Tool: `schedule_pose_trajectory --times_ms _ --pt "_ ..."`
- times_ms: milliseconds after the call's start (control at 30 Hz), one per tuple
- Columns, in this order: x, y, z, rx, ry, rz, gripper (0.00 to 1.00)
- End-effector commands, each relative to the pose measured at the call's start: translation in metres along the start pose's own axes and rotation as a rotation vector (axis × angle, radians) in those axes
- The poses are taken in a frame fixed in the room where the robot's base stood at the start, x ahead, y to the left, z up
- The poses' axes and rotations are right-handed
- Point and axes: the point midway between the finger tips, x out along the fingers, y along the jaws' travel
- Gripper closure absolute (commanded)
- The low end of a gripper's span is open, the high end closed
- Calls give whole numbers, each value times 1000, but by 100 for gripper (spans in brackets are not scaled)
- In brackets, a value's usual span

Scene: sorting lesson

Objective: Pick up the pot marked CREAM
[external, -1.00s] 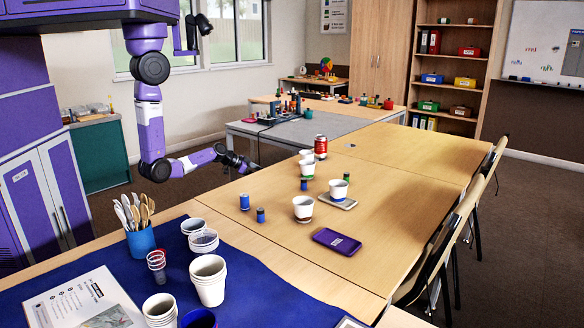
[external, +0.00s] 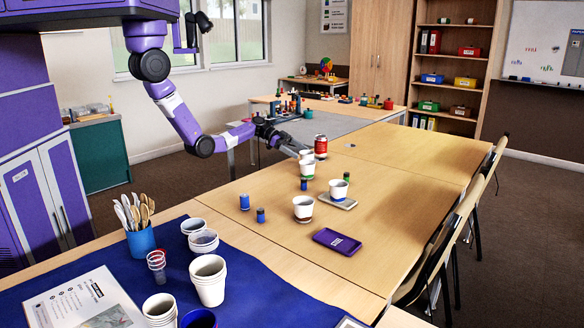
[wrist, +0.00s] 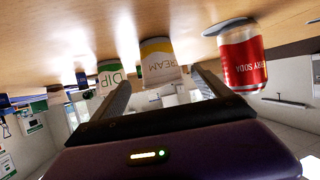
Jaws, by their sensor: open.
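The pot marked CREAM (wrist: 160,62) is white with a yellow band. It appears upside down in the wrist view, ahead of and between the fingers of my gripper (wrist: 160,78). In the external view this pot (external: 306,154) stands upright on the wooden table, partly hidden by the green-banded pot in front. My gripper (external: 294,149) is low over the table at its left edge, open and empty, close to the pot. I cannot tell whether the fingers reach around it. A pot marked DIP (wrist: 109,78), green-banded, stands on one side.
A red soda can (wrist: 242,58) stands close on the pot's other side, also in the external view (external: 320,147). More pots (external: 303,208), small blue and green cylinders (external: 244,202) and a purple tray (external: 337,241) stand nearer. The table's right half is clear.

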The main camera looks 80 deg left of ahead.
Motion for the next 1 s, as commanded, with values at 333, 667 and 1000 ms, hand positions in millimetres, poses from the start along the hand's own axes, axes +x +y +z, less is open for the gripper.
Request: schedule_pose_trajectory --times_ms 333,667,1000 --pt "45 -1 -2 0 0 0 13" --pt "50 -2 -2 0 0 -3 17" --pt "49 -2 -1 -1 0 -3 75"
